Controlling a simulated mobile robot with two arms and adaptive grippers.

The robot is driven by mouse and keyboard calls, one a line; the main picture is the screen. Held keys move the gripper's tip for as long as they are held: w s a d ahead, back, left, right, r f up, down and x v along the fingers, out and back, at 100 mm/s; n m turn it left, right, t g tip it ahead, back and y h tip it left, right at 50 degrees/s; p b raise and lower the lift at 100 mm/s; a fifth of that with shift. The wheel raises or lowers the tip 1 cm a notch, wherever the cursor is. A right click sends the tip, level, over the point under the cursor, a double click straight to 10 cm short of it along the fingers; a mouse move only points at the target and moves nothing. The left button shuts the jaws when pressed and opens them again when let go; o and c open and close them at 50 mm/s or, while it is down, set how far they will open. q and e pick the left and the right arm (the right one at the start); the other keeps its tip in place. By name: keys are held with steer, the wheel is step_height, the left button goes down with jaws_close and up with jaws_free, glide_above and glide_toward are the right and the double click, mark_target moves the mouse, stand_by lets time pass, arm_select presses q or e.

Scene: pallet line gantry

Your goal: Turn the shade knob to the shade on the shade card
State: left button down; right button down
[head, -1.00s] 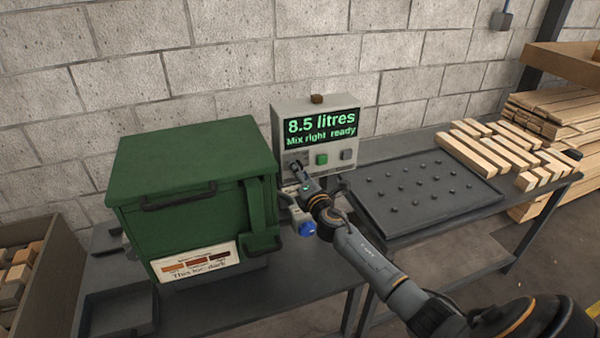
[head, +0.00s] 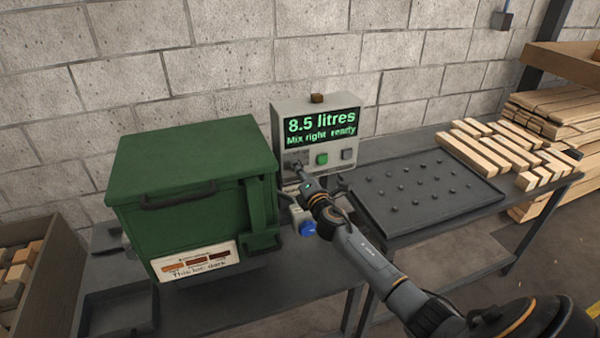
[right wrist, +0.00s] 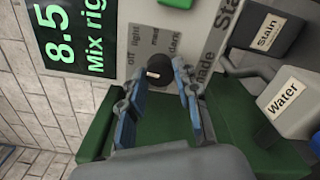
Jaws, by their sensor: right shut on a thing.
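The shade knob (right wrist: 157,72) is a dark round knob on the grey control panel (head: 283,120). Labels off, light, med and dark surround it in the right wrist view. A small pale mark shows on its face; I cannot tell exactly which label it points to. My right gripper (right wrist: 158,80) is shut on the knob, its blue fingers on either side. In the head view the right gripper (head: 299,166) hides the knob. The shade card (head: 198,262), on the front of the green bin (head: 180,215), has three brown-orange swatches and reads "This lot: dark". My left gripper is not in view.
The panel screen (head: 320,128) reads "8.5 litres, Mix right ready". Below are a green button (head: 322,159) and a grey button (head: 347,155). Water (right wrist: 290,100) and Stain (right wrist: 268,40) containers sit close by. A studded dark tray (head: 420,190) lies right.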

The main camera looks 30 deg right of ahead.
steer(key=m, duration=2.2)
steer(key=shift+f+m, duration=0.1)
steer(key=shift+m, duration=0.3)
stand_by(0.3)
steer(key=c, duration=1)
jaws_free()
steer(key=v, duration=1.2)
steer(key=shift+s, duration=0.1)
